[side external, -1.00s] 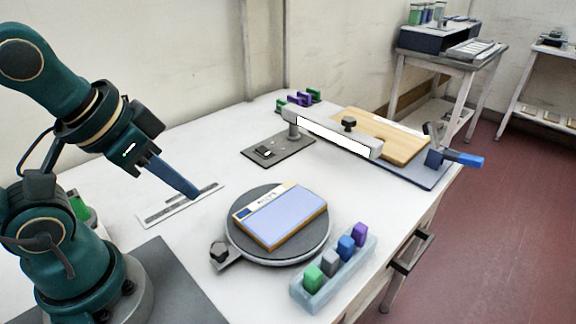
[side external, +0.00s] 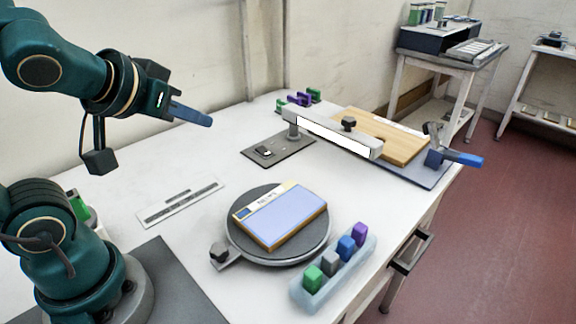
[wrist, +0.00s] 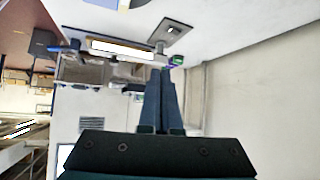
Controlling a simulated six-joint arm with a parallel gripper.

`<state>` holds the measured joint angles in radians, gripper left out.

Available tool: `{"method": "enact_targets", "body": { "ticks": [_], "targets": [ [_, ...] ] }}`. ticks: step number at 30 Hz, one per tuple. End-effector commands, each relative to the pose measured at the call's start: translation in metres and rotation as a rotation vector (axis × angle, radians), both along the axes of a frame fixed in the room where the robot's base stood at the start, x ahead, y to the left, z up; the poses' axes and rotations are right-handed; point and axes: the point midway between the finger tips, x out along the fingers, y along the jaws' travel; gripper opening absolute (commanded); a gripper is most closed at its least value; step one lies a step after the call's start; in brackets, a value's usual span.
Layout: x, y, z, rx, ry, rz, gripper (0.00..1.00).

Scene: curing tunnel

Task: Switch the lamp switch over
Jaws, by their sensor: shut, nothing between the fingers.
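The lamp switch (side external: 264,151) is a small dark rocker on a grey base plate (side external: 284,154). It also shows in the wrist view (wrist: 173,29), near the top. Which way the rocker is set is too small to tell. The lamp (side external: 332,134) is a long bar with a bright white face, on a short post at the plate's far side. My gripper (side external: 211,122) is shut and empty, raised above the table to the left of the switch and apart from it. In the wrist view its closed fingers (wrist: 161,72) point toward the lamp's post.
A round turntable (side external: 240,250) carries a blue-faced framed panel (side external: 285,214). A tray (side external: 352,273) of coloured blocks stands at the front right. A wooden board (side external: 400,146) lies under the lamp, with a blue-handled clamp (side external: 462,159) beside it. A ruler-like plate (side external: 180,203) lies at left.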

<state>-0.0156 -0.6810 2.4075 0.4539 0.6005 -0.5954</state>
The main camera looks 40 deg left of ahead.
Motion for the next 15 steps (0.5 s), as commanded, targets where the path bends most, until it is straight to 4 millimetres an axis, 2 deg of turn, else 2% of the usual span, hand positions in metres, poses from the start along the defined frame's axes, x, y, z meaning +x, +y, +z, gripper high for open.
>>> {"method": "enact_targets", "body": {
  "ticks": [3,6,9,12,15],
  "targets": [
    [0.035,0.025,0.029,0.065,-0.166,0.047,0.00],
    [0.063,0.037,0.048,0.103,-0.274,0.031,0.00],
    [0.088,0.044,0.059,0.128,-0.341,-0.022,0.00],
    [0.111,0.048,0.058,0.136,-0.358,-0.099,0.00],
    [0.130,0.053,0.045,0.131,-0.322,-0.184,0.00]
  ]
}}
